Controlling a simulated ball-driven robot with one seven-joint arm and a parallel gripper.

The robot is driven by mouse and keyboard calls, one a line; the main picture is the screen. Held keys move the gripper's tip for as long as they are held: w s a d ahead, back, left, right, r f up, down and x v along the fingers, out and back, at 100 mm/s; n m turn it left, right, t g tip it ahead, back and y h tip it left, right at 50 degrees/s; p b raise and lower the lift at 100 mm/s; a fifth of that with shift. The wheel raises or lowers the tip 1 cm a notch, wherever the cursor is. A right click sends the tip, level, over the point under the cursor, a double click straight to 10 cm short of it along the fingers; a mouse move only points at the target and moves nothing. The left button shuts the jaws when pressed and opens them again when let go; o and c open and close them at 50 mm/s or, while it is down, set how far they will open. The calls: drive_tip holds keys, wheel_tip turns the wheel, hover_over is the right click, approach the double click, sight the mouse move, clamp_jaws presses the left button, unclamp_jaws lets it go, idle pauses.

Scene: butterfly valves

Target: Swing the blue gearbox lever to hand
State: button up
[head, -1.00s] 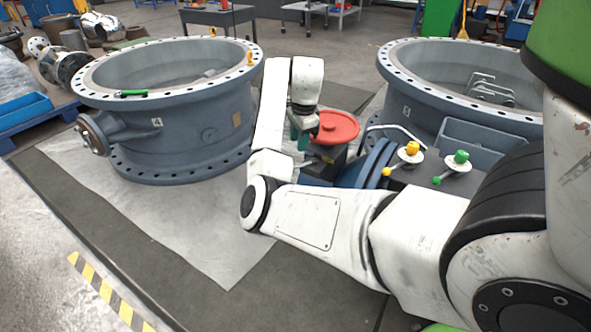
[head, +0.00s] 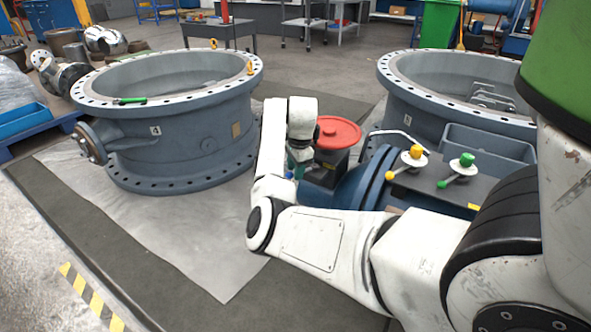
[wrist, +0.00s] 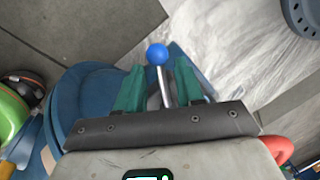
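The blue gearbox lever shows in the wrist view as a blue ball (wrist: 157,54) on a thin metal rod. The rod stands between the two green fingers of my gripper (wrist: 160,85), with gaps visible on both sides. The fingers look open around it, and the ball shows beyond their tips. In the head view my gripper (head: 297,168) points down just left of the red handwheel. A small blue spot (head: 289,176), likely the ball, shows at the fingertips. The blue gearbox body (head: 322,188) is partly hidden by my arm.
A yellow lever (head: 414,157) and a green lever (head: 463,164) stand further right. Large grey valve bodies stand left (head: 185,135) and right (head: 430,112). The pale sheet (head: 190,240) at front left is clear.

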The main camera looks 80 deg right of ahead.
clamp_jaws()
drive_tip(key=shift+s+a+r+p, duration=0.1)
drive_tip(key=shift+r+p, duration=0.05)
drive_tip(key=shift+p, duration=0.4)
drive_tip(key=shift+s+a+n+t+y+p, duration=0.25)
drive_tip(key=shift+s+n+p, duration=0.75)
drive_tip(key=shift+n+p, duration=1.1)
drive_tip(key=shift+s+a+n+y+p, duration=0.35)
drive_tip(key=shift+s+n+p, duration=0.9)
drive_tip(key=shift+p, duration=1.55)
drive_tip(key=shift+s+a+n+t+y+p, duration=0.25)
drive_tip(key=shift+s+n+p, duration=0.55)
drive_tip(key=shift+n+p, duration=1.4)
drive_tip(key=shift+p, duration=0.3)
